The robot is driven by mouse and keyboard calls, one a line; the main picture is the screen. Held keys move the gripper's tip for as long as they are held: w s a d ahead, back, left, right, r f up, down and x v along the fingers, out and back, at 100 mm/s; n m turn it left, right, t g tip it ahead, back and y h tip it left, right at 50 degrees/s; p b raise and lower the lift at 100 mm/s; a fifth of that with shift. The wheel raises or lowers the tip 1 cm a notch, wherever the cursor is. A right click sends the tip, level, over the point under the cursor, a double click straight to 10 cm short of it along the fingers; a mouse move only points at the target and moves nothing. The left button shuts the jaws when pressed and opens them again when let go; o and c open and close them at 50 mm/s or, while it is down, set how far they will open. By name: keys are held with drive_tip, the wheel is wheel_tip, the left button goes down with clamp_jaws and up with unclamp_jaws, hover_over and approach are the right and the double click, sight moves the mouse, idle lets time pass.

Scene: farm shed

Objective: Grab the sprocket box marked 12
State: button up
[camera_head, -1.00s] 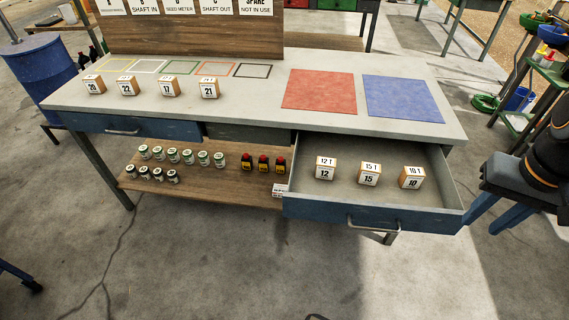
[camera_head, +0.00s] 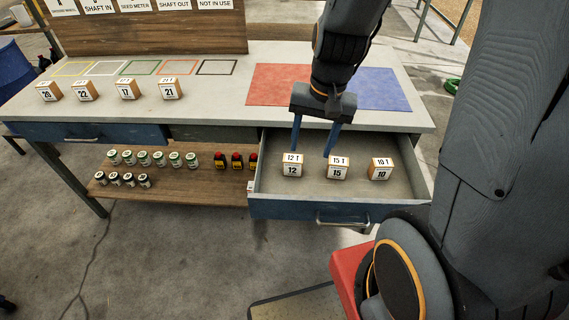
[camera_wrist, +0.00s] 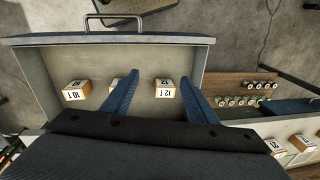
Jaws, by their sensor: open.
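The box marked 12 (camera_head: 292,170) is a small orange-brown box with white labels. It stands upright in the open drawer (camera_head: 270,205), left of the boxes marked 15 (camera_head: 337,172) and 10 (camera_head: 380,173). My gripper (camera_head: 311,154) points down over the drawer, its two blue fingers apart and empty. In the head view the left fingertip ends just above the 12 box and the right one near the 15 box. In the wrist view the 12 box (camera_wrist: 164,89) shows between the fingers, closer to the right one; the left finger partly hides the 15 box.
Boxes marked 20, 22, 17 and 21 (camera_head: 171,89) stand on the bench top. Red (camera_head: 275,86) and blue (camera_head: 387,90) mats lie behind the drawer. Several jars (camera_head: 145,158) and red-capped bottles (camera_head: 237,161) stand on the lower shelf. The drawer's front and sides surround the boxes.

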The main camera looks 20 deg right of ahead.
drive_tip(key=w+f+m+y, duration=0.2)
drive_tip(key=w+f+m, duration=0.5)
drive_tip(key=m, duration=0.2)
drive_tip(key=m+y, duration=0.1)
drive_tip(key=m, duration=0.7)
hover_over(293, 164)
drive_tip(key=d, duration=0.4)
drive_tip(key=shift+t, duration=0.3)
drive_tip(key=f, duration=0.7)
drive_tip(key=shift+w+a+f, duration=0.15)
drive_tip(key=shift+w+f, duration=0.15)
drive_tip(key=shift+w, duration=0.1)
drive_tip(key=shift+w+f, duration=0.15)
drive_tip(key=shift+f, duration=0.15)
drive_tip(key=shift+a+f, duration=0.1)
drive_tip(key=shift+f, duration=0.25)
drive_tip(key=shift+a+p+x, duration=0.15)
drive_tip(key=shift+p+x, duration=0.45)
drive_tip(key=shift+x, duration=1.05)
drive_tip(key=shift+a+p+x, duration=0.15)
drive_tip(key=shift+p+x, duration=0.45)
drive_tip(key=shift+x, duration=1.1)
drive_tip(key=shift+r, duration=0.1)
drive_tip(key=shift+c, duration=0.4)
drive_tip(key=c, duration=1.1)
